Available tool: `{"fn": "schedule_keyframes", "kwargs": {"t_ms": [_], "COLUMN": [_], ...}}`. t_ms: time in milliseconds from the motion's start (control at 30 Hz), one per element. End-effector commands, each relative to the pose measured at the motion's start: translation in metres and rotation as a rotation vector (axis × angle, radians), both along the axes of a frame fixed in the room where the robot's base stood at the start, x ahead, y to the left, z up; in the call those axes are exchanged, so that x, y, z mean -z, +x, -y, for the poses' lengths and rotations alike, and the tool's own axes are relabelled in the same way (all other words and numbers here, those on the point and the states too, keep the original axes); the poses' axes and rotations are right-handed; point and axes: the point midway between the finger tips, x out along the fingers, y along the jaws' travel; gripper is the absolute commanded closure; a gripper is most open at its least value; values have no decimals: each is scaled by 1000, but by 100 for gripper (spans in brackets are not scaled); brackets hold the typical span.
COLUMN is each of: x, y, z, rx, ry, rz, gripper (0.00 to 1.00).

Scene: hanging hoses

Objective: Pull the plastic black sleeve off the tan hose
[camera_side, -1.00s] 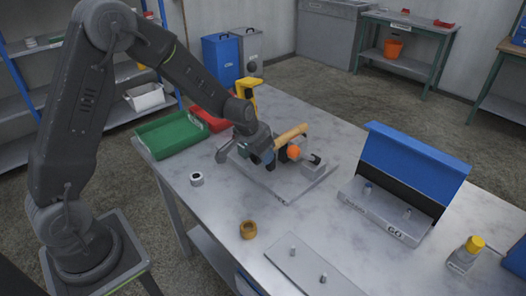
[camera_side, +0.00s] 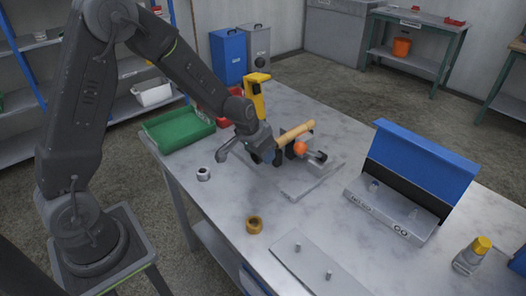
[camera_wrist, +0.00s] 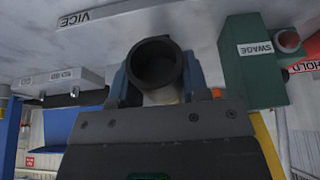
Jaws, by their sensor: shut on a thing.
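The tan hose (camera_side: 295,133) slants up to the right above the grey vice plate (camera_side: 296,188) in the side view. The black sleeve (camera_wrist: 155,65) shows in the wrist view as a dark round tube, its open end towards the camera. My gripper (camera_wrist: 157,85) is shut on it, with one blue-and-black finger on each side. In the side view my gripper (camera_side: 267,156) is at the hose's left end, where my wrist and fingers hide the sleeve. I cannot tell whether the sleeve still surrounds the hose.
An orange ball (camera_side: 300,148) is just below the hose. A green block labelled SWAGE (camera_wrist: 252,70) stands beside the gripper. A green tray (camera_side: 178,131) lies behind, a brown ring (camera_side: 253,224) in front, and a blue-backed gauge (camera_side: 425,165) to the right.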

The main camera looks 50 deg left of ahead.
Motion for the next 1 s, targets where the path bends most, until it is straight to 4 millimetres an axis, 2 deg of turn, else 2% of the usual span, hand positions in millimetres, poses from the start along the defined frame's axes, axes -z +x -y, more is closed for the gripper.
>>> {"fn": "schedule_keyframes", "kwargs": {"t_ms": [167, 1000], "x": [-3, -50], "y": [0, 1], "z": [0, 0], "rx": [1, 0], "ry": [0, 0], "rz": [1, 2], "gripper": [86, 86]}}
